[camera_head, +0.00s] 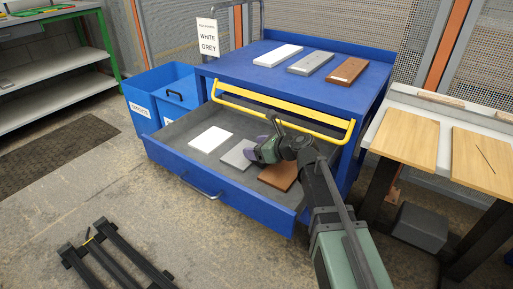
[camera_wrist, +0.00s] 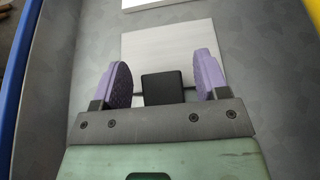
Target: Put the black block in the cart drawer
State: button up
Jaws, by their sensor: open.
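My gripper (camera_head: 265,143) is in the open cart drawer (camera_head: 172,158), above the grey board (camera_head: 238,155). In the wrist view its two purple fingers (camera_wrist: 164,82) stand open and apart over the pale grey board (camera_wrist: 165,45). A small black square shape (camera_wrist: 163,89) shows between the fingers, with thin dark rods at its sides. I cannot tell whether it is the black block or a part of my gripper. I see no separate black block in the head view. A white board (camera_head: 212,139) and a brown board (camera_head: 279,176) also lie in the drawer.
The blue cart top (camera_head: 232,69) holds a white, a grey and a brown board. A yellow handle bar (camera_head: 290,107) crosses above the drawer. A blue bin (camera_head: 150,92) stands left, a bench with wooden boards (camera_head: 405,135) right. Black frame parts (camera_head: 105,255) lie on the floor.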

jog(key=p+v, duration=0.3)
jog(key=v, duration=0.9)
jog(key=shift+p, duration=0.3)
jog(key=shift+r, duration=0.1)
